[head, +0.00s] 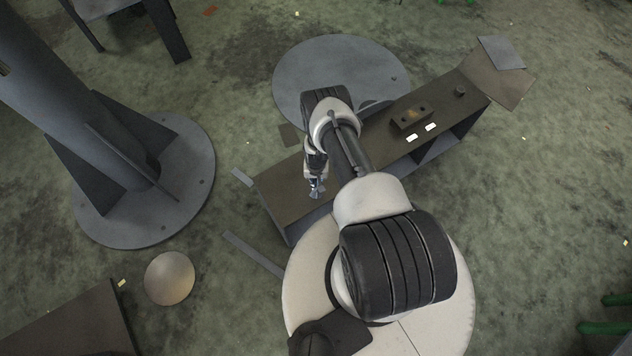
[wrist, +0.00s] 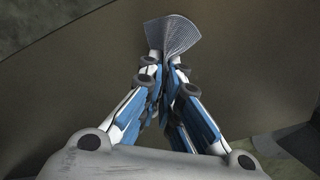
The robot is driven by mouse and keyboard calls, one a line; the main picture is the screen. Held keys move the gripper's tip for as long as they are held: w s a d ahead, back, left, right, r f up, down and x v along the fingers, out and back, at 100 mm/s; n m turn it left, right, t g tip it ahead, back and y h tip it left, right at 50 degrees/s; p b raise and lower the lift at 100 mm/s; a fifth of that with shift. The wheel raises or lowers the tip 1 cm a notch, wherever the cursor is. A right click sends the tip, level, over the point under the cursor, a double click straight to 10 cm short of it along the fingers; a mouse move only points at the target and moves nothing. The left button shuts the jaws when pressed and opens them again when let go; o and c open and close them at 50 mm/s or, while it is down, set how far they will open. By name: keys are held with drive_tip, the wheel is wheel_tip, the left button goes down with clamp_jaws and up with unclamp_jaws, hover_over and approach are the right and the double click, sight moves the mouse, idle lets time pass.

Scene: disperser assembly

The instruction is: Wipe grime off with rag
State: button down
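My gripper (head: 316,183) hangs over the near left end of a long brown bench (head: 277,187) in the head view. In the wrist view my gripper (wrist: 168,62) has its fingers drawn together on a grey, finely lined rag (wrist: 173,34), which fans out beyond the fingertips. In the head view the rag (head: 317,192) is a small grey patch at the fingertips. The brown bench surface (wrist: 75,70) lies beneath the rag in the wrist view; I cannot tell whether the rag touches it. I cannot make out a distinct grime patch.
On the bench are a dark box (head: 411,118), two white pieces (head: 430,127) and a small dark cylinder (head: 460,91). A large grey disc (head: 300,70) lies behind. A column with a round base (head: 195,185) stands left, near a pale round object (head: 169,278).

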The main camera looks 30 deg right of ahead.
wheel_tip(320, 180, up, 12)
drive_tip(key=p, duration=0.7)
drive_tip(key=shift+w+f, duration=0.15)
drive_tip(key=shift+f, duration=0.05)
